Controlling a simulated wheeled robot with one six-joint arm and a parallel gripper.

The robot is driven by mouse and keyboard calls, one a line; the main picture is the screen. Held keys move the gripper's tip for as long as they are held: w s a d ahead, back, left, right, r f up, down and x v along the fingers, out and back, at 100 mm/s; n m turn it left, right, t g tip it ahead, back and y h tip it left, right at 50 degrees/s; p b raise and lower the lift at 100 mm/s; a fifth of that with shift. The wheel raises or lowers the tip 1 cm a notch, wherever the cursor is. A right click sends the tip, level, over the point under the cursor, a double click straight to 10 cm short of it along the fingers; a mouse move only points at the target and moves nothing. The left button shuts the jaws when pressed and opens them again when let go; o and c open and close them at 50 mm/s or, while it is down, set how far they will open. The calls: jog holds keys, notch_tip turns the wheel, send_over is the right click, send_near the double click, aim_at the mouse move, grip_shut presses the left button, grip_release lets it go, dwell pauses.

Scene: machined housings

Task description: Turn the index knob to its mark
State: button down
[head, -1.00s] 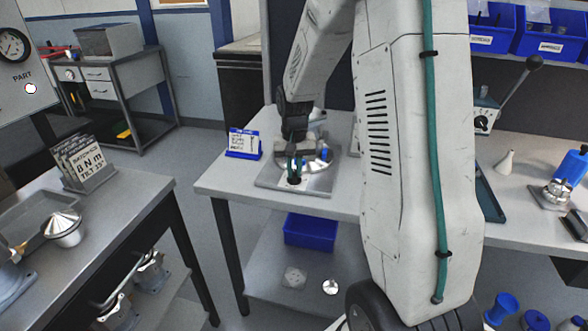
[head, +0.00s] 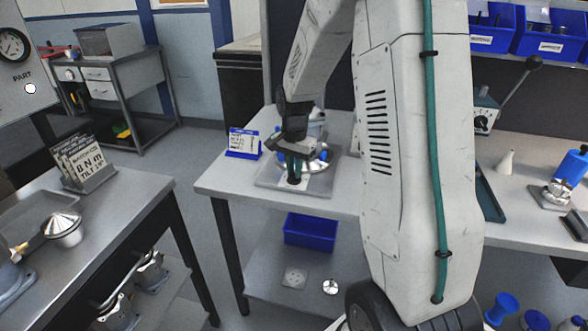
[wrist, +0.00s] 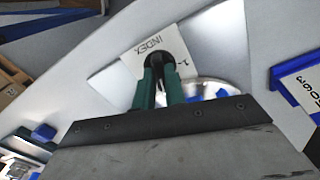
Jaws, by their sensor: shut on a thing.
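The black index knob (head: 293,181) stands on a grey plate (head: 268,182) on the bench, on a white label marked "INDEX" (wrist: 146,46). My gripper (head: 294,170), with green fingers, reaches down from above and is shut on the knob. In the wrist view the dark knob top (wrist: 158,58) shows between and beyond the fingertips (wrist: 161,76). The fingers hide much of the knob, and I cannot tell where its pointer stands against the mark.
A shiny round housing with blue parts (head: 318,160) sits on the plate just behind my gripper. A blue card holder (head: 243,144) stands to the left. A blue bin (head: 310,231) is on the shelf below.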

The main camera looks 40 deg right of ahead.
jog(key=shift+m, duration=0.7)
jog(key=c, duration=1.5)
grip_release()
jog(key=shift+o, duration=0.2)
notch_tip(320, 180, up, 8)
jog(key=shift+f, duration=0.1)
